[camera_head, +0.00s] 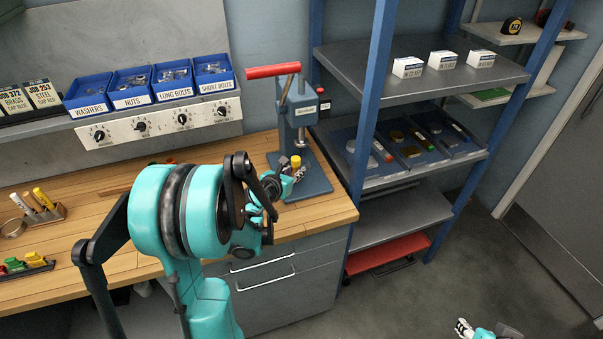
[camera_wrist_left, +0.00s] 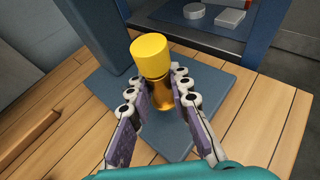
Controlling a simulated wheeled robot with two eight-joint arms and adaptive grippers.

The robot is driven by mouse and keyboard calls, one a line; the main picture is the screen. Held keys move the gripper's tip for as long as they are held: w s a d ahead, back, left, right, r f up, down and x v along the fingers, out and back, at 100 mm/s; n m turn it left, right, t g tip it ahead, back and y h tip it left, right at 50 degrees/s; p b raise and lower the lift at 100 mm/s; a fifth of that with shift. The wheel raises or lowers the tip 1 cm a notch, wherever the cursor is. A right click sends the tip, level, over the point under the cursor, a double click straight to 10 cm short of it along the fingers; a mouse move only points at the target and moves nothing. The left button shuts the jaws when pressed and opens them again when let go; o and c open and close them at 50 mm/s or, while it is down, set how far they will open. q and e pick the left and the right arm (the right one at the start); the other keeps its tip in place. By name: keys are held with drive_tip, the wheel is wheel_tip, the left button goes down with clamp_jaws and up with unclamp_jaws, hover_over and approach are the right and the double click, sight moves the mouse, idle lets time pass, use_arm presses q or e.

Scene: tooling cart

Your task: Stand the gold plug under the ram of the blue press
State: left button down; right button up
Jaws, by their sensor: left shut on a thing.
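The gold plug (camera_wrist_left: 160,95) has a brighter yellow top and a shiny gold lower body. In the left wrist view it sits between the two fingers of my left gripper (camera_wrist_left: 160,97), which is shut on it. In the head view only its yellow top (camera_head: 296,160) shows, by my left gripper (camera_head: 291,174) in front of the press. The blue press (camera_head: 290,115) has a red handle, and its ram (camera_head: 300,138) is behind and above the plug. The press base (camera_wrist_left: 207,118) lies beneath the plug; whether they touch is unclear. My right gripper (camera_head: 464,328) is at the bottom edge.
The press stands at the right end of the wooden bench (camera_head: 100,190). A shelf rack (camera_head: 430,75) with boxes and trays is right of it. Blue bins (camera_head: 130,88) line the ledge behind. Pegs in a block (camera_head: 45,212) stand on the left.

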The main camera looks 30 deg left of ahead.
use_arm(q)
drive_tip(key=w, duration=0.4)
drive_tip(key=shift+a, duration=0.2)
drive_tip(key=shift+w+f+b, duration=0.2)
drive_tip(key=shift+w+b, duration=0.1)
drive_tip(key=shift+b, duration=0.15)
drive_tip(key=shift+f+b, duration=0.75)
drive_tip(key=shift+f, duration=0.8)
drive_tip(key=shift+f, duration=0.2)
drive_tip(key=c, duration=1.4)
unclamp_jaws()
drive_tip(key=shift+r, duration=0.1)
